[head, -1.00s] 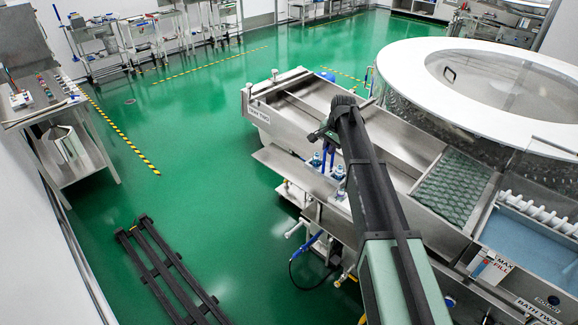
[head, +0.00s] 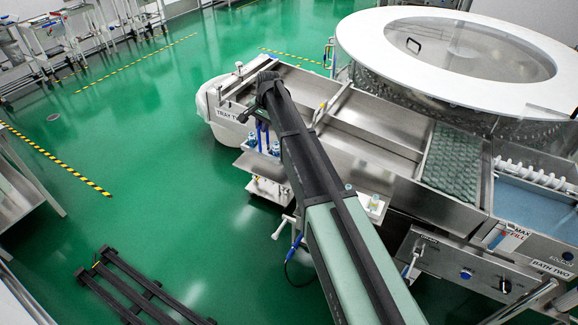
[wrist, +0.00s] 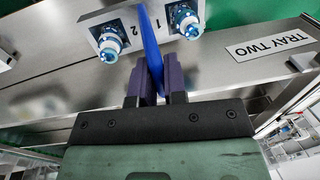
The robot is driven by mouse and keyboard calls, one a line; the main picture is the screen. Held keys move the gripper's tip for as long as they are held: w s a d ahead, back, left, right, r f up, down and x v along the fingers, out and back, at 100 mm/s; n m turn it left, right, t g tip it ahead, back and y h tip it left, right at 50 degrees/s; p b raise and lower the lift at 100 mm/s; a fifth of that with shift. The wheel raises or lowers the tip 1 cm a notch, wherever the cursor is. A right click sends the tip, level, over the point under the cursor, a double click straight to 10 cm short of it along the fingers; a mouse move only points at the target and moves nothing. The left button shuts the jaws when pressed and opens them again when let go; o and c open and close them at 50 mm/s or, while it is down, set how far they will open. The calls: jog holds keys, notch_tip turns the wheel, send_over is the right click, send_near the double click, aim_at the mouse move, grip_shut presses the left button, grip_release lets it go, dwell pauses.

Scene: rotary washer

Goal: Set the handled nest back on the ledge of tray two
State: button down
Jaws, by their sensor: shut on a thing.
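The handled nest (wrist: 119,14) is a pale plate marked 1 and 2, with two blue-capped pieces and an upright blue handle (wrist: 148,38). My gripper (wrist: 151,78) is shut on this handle in the wrist view. In the head view, the blue caps (head: 275,149) show beside my arm's end, at the near side of tray two (head: 228,114). Tray two's label also shows in the wrist view (wrist: 270,42). A metal ledge (head: 252,162) shows below the nest. I cannot tell whether the nest touches it.
The steel trough runs right to a green textured mat (head: 455,160) and a blue bath (head: 530,210). A big round white-rimmed drum (head: 365,50) stands behind. Black rails (head: 135,290) lie on open green floor.

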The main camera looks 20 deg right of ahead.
aim_at(264, 147)
notch_tip(264, 147, down, 7)
jog(key=b, duration=0.5)
jog(key=shift+w+f+b, duration=0.1)
jog(key=shift+f+b, duration=0.05)
jog(key=shift+b, duration=0.2)
jog(key=shift+r, duration=0.3)
jog(key=shift+f, duration=0.15)
jog(key=c, duration=1.6)
grip_release()
jog(key=shift+f, duration=0.1)
jog(key=o, duration=0.4)
jog(key=shift+o, duration=0.2)
jog(key=shift+a, duration=0.1)
